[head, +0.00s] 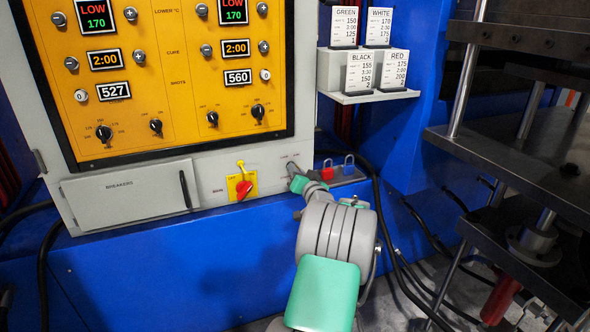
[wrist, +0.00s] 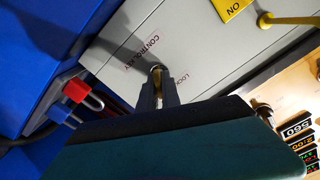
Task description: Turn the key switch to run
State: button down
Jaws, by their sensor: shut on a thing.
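The key switch (wrist: 156,72) shows in the wrist view on the light grey panel, between my fingertips, beside lettering that reads "CONTROL KEY" and "LOCK". In the head view my gripper hides it at the lower right of the control cabinet. My gripper (head: 293,168) reaches the panel there, and it also shows in the wrist view (wrist: 158,88). Its fingers are shut on the key. The fingers cover much of the key, so I cannot tell its exact angle.
A red main switch on a yellow plate (head: 252,181) sits just left of my gripper. A red padlock (head: 327,171) and a blue padlock (head: 348,167) hang just right. The breaker door (head: 130,197) is closed. Press plates (head: 480,150) stand at the right.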

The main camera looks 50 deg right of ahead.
jog(key=shift+m, duration=0.3)
jog(key=c, duration=1.6)
grip_release()
jog(key=shift+o, duration=0.2)
jog(key=p+v, duration=0.1)
jog(key=v, duration=0.7)
jog(key=shift+w, duration=0.1)
